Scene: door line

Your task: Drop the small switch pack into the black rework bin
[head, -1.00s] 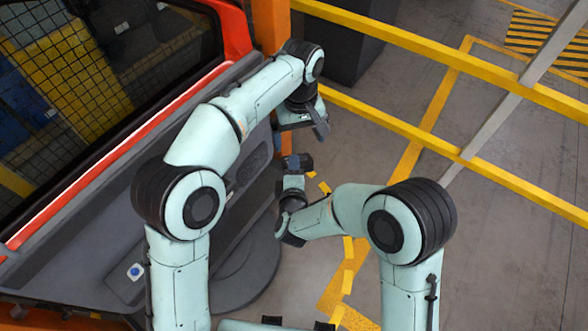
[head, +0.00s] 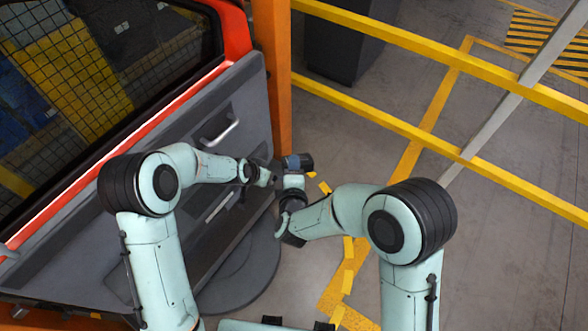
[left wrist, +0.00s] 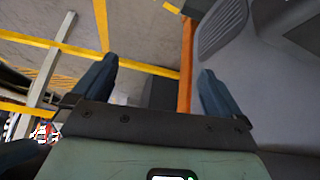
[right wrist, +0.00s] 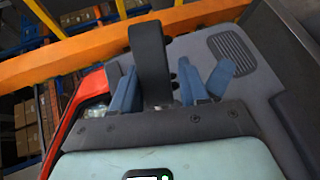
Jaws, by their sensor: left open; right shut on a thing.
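My right gripper (head: 294,163) is shut on a small dark block, seemingly the switch pack (head: 306,161). In the right wrist view the dark piece (right wrist: 150,65) stands upright between the blue fingers (right wrist: 160,90). My left gripper (head: 268,177) is close beside the right one, at its left. In the left wrist view its fingers (left wrist: 158,85) are apart with nothing between them. I cannot tell in the head view whether the grippers touch. No black rework bin can be made out for certain.
A door with a grey inner panel (head: 245,100) and a pull handle (head: 219,131) stands at the left, near my left arm. An orange post (head: 272,70) rises behind it. Yellow rails (head: 400,125) cross behind; a dark box (head: 345,50) stands beyond them.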

